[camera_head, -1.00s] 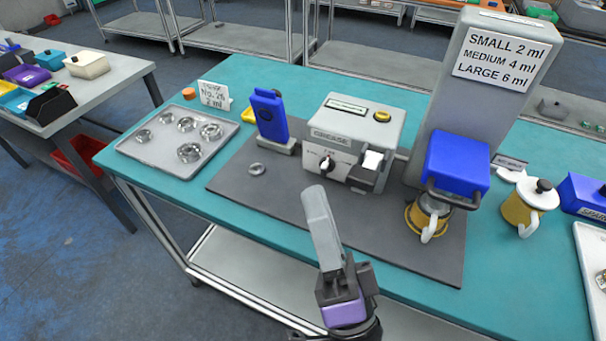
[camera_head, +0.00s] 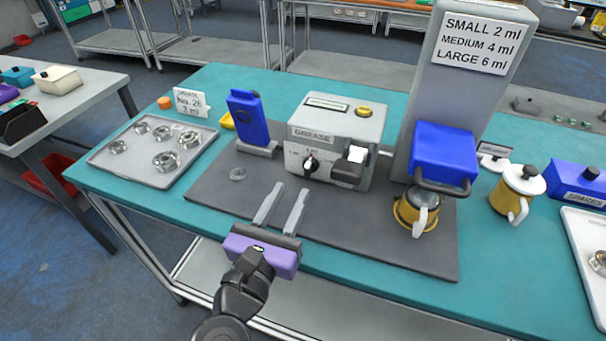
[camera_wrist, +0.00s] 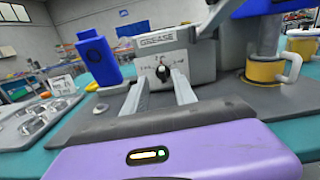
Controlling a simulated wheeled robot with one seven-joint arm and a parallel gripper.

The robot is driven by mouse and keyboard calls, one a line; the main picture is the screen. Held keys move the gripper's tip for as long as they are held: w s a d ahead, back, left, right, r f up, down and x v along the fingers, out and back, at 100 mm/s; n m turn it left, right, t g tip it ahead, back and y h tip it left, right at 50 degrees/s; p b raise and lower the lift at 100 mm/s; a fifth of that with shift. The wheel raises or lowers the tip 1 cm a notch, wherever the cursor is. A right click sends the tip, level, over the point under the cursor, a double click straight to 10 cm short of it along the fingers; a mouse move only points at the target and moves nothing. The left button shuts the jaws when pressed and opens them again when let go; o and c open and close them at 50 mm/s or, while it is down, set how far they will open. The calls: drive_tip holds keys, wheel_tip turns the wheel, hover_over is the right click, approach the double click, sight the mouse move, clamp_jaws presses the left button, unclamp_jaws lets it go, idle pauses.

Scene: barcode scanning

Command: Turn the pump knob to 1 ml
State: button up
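The grey machine labelled GREASE (camera_head: 337,138) stands on the dark mat. Its black pump knob (camera_head: 311,164) is on the front face, with small markings around it that are too small to read surely. The knob also shows in the wrist view (camera_wrist: 163,73), straight ahead between my fingers. My gripper (camera_head: 284,190) is open and empty, in front of the machine and short of the knob, not touching it. Its two grey fingers point toward the machine's front. In the wrist view my gripper (camera_wrist: 160,90) frames the knob from both sides.
A blue upright device (camera_head: 248,118) stands left of the machine, and a metal ring (camera_head: 237,174) lies on the mat (camera_head: 350,237). A tall grey stand with a blue head (camera_head: 443,155) and a yellow pot (camera_head: 416,212) are at right. A tray of rings (camera_head: 135,174) is at left.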

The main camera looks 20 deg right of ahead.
sight(306, 169)
drive_tip(key=shift+d+f, duration=0.1)
drive_tip(key=shift+f, duration=0.3)
drive_tip(key=shift+w+d, duration=0.2)
drive_tip(key=shift+w, duration=0.05)
drive_tip(key=shift+p+x, duration=0.65)
drive_tip(key=shift+x, duration=2.9)
drive_tip(key=shift+f, duration=0.1)
clamp_jaws()
